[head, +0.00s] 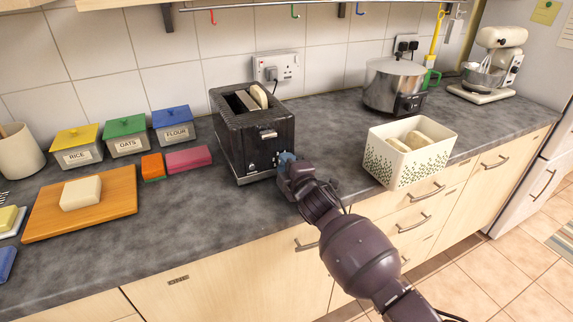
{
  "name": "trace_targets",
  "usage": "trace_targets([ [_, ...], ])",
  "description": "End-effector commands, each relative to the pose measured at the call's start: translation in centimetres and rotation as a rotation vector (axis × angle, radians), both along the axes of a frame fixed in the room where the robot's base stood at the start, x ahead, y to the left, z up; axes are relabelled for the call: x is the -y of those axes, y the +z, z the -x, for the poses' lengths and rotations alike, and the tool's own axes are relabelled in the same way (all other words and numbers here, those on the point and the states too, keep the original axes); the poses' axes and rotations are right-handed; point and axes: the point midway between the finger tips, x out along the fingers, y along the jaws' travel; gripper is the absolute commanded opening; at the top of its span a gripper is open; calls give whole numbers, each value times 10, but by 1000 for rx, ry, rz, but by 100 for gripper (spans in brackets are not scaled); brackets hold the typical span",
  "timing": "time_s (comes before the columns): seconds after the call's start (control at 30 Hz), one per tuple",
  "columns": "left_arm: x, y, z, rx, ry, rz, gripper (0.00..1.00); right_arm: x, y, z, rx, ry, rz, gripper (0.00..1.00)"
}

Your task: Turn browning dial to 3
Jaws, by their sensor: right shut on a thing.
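A black toaster (246,132) stands on the dark worktop near the wall, with a slice of bread (258,95) showing in one of its slots. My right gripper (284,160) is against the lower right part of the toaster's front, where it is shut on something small. The browning dial is hidden behind the fingers, so I cannot read its setting. A lever (267,133) shows higher on the front face. My left gripper is not in view.
A patterned bread bin (388,167) stands right of my arm. Orange and pink blocks (188,159), lidded tins (126,138) and a wooden board (112,207) are on the left. A slow cooker (379,88) and mixer (483,95) stand at the back right. The front worktop is clear.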

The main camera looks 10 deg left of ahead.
Motion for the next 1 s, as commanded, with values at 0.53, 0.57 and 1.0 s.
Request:
trace_targets([
  [0.53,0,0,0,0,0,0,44,0,0,0,1,0,2,52],
  [0.57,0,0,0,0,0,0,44,0,0,0,1,0,2,52],
  [1.0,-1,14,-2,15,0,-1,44,26,2,37,4,-1,2,52],
])
